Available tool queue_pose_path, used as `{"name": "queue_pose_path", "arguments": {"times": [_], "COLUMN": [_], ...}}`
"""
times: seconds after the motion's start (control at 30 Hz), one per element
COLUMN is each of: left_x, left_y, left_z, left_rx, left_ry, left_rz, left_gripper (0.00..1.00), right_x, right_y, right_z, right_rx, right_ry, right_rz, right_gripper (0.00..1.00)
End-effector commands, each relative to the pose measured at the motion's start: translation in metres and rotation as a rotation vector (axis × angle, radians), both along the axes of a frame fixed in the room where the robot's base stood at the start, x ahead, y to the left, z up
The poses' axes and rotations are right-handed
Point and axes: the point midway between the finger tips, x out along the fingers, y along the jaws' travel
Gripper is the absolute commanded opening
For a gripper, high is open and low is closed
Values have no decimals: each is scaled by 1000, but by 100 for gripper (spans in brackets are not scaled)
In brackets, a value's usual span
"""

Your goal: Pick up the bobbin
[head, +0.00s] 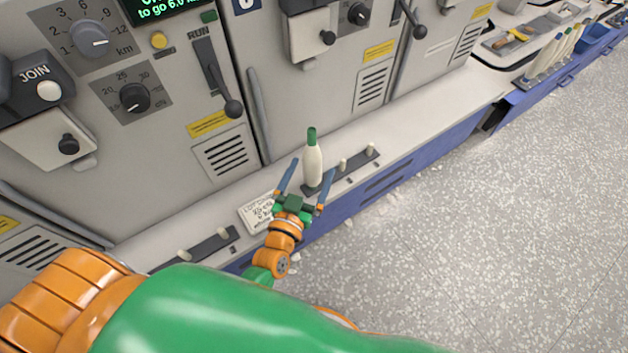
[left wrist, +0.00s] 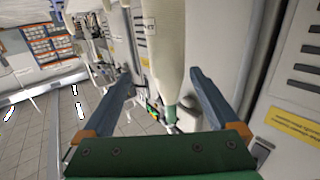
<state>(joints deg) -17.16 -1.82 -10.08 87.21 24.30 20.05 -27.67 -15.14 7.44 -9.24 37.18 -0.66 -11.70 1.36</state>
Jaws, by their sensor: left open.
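The bobbin (head: 313,168), cream-white with a green top, stands upright on a dark peg strip on the machine's ledge. In the left wrist view the bobbin (left wrist: 165,50) spans the middle, its green end towards my gripper's palm. My left gripper (head: 312,168) is open, with one blue finger on each side of the bobbin in the picture. In the left wrist view the gripper (left wrist: 160,76) shows gaps between both fingers and the bobbin. Whether the fingers are level with it in depth is hard to tell. My right gripper is not in view.
A written card (head: 258,214) lies on the ledge left of the bobbin. Empty pegs (head: 370,150) stand to its right, and another peg strip (head: 208,245) is at the left. The machine front (head: 180,130) with levers rises close behind. Several bobbins (head: 550,52) stand far right.

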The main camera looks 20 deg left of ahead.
Motion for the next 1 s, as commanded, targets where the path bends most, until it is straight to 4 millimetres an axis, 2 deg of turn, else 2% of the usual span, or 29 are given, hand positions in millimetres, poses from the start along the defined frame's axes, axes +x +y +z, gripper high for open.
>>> {"name": "queue_pose_path", "arguments": {"times": [0.03, 0.17, 0.4, 0.5, 0.73, 1.0], "left_x": [1, 14, 58, 71, 73, 73], "left_y": [1, 3, 11, 10, 10, 10], "left_z": [-5, 2, 2, 3, 4, 4], "left_rx": [-4, -4, -3, -5, -3, -3], "left_ry": [-19, -36, -34, -32, -29, -29], "left_rz": [8, 14, 13, 14, 13, 13], "left_gripper": [95, 95, 95, 95, 95, 22], "right_x": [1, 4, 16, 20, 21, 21], "right_y": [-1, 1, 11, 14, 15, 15], "right_z": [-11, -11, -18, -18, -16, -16], "right_rx": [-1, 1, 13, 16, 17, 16], "right_ry": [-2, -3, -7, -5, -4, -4], "right_rz": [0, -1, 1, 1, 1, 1], "right_gripper": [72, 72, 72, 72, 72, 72]}}
